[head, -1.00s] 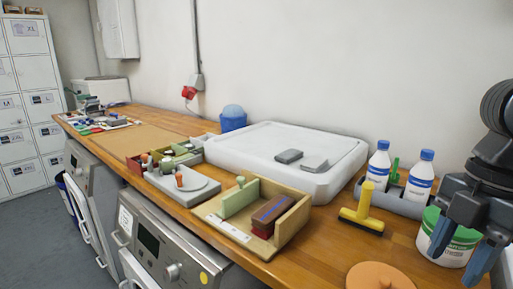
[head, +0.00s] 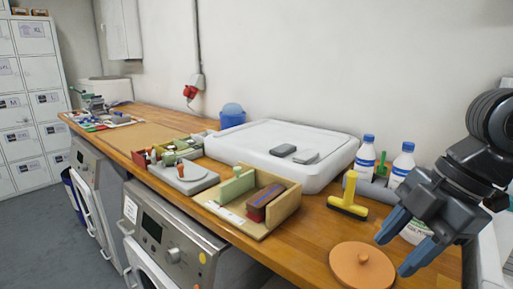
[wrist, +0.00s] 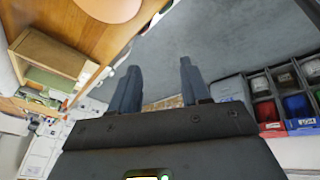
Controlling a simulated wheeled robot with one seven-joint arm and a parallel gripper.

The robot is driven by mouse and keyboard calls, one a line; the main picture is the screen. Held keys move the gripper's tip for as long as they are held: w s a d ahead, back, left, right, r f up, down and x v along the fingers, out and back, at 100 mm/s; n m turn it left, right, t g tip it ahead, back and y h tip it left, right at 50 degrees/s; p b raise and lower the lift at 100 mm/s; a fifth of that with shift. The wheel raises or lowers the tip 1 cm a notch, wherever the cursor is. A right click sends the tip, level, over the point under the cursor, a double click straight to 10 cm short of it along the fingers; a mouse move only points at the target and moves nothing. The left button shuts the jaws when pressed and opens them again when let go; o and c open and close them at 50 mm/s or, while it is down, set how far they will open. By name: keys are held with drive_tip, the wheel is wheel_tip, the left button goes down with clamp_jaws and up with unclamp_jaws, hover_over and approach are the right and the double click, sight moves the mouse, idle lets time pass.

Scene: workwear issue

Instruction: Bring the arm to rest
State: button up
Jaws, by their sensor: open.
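My gripper (head: 402,243) is at the right of the head view, above the right end of the wooden counter (head: 315,236). Its two blue-grey fingers are spread apart with nothing between them. It hides part of a white tub (head: 413,234) behind it. An orange round lid (head: 362,265) lies on the counter just left of the fingers. In the wrist view the fingers (wrist: 160,88) also stand apart and empty, with grey floor beyond them.
A yellow-handled brush (head: 348,196), two white bottles (head: 366,154) and a wooden box (head: 262,215) stand left of my gripper. A white tray (head: 235,147) holds two grey blocks. Bins with coloured contents (wrist: 265,110) show at right in the wrist view.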

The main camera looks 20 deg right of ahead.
drive_tip(key=w+a+r+m+t+y, duration=0.2)
drive_tip(key=w+a+m+t+y, duration=0.3)
drive_tip(key=a, duration=0.4)
drive_tip(key=w+a+r+m+t+y, duration=0.2)
drive_tip(key=w+a+r+m+t, duration=0.15)
drive_tip(key=a+t, duration=0.35)
drive_tip(key=s+d+f+m+t+h, duration=0.2)
drive_tip(key=s+f+m+h, duration=0.95)
drive_tip(key=s+f, duration=0.55)
drive_tip(key=s+d+f+n, duration=0.1)
drive_tip(key=s+d, duration=0.1)
drive_tip(key=s, duration=0.7)
drive_tip(key=s+d+f+n+g, duration=0.1)
drive_tip(key=s+d, duration=0.2)
drive_tip(key=s, duration=0.6)
drive_tip(key=shift+s+d+f+y, duration=0.2)
drive_tip(key=shift+d+f+y, duration=0.1)
drive_tip(key=shift+d+y, duration=0.05)
drive_tip(key=shift+c, duration=0.4)
